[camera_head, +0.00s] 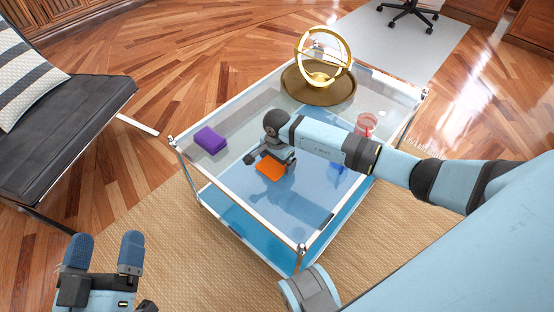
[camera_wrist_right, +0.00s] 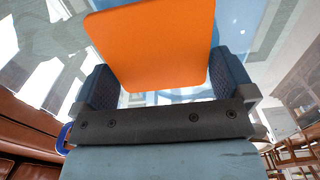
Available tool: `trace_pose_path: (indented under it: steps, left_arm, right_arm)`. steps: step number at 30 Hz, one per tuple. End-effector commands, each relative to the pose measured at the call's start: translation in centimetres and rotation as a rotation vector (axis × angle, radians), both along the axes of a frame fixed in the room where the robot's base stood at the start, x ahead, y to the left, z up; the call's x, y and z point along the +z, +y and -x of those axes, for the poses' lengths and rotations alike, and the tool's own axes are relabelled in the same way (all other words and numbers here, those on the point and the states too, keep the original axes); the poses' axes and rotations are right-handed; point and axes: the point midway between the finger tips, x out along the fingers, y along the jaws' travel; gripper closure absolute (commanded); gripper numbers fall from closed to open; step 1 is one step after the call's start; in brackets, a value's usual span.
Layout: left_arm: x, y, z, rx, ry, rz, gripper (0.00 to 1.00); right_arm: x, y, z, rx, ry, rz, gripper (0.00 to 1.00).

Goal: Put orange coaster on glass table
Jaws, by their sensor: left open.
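The orange coaster (camera_head: 270,170) shows below my right gripper (camera_head: 271,160), over the near half of the glass table (camera_head: 235,185). In the right wrist view the coaster (camera_wrist_right: 155,45) lies between the two blue finger pads of my right gripper (camera_wrist_right: 165,85). My left gripper (camera_head: 103,252) is open and empty, low at the left, away from the table.
A purple block (camera_head: 211,140) sits on the table's left side. A brass ring ornament (camera_head: 322,60) stands on a round tray (camera_head: 318,92) at the back. A reddish cup (camera_head: 366,124) stands at the right, close behind my right arm. A black bench (camera_head: 65,120) is at the left.

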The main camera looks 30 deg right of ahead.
Motion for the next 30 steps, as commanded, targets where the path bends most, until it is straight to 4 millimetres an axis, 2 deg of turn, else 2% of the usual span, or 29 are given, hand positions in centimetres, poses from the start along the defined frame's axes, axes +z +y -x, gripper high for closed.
trace_pose_path:
  steps: [4, 7, 12, 21, 25, 30]
  left_arm:
    - [0.3, 0.1, 0.0, 0.001, -0.005, 0.001, 0.11]
    - [1.0, 0.1, 0.0, 0.005, -0.022, 0.007, 0.11]
    - [2.1, 0.4, 0.1, 0.019, -0.053, 0.018, 0.11]
    - [-0.7, 1.1, -0.2, 0.049, 0.07, -0.066, 0.11]
    - [-1.5, 1.4, -0.2, 0.056, 0.102, -0.086, 0.11]
    - [-2.0, 1.5, -0.2, 0.058, 0.115, -0.095, 0.11]
  right_arm:
    - [0.3, 0.0, 0.0, 0.0, 0.0, 0.0, 0.0]
    - [1.3, 0.0, -0.1, 0.0, -0.002, 0.0, 0.0]
    - [4.7, -0.1, -0.1, 0.001, -0.005, 0.002, 0.0]
    - [10.5, 0.0, -0.1, 0.001, -0.003, 0.001, 0.0]
    - [11.8, 0.0, 0.0, -0.001, -0.001, 0.001, 0.0]
    - [12.4, 0.0, 0.0, -0.001, 0.0, 0.001, 0.0]
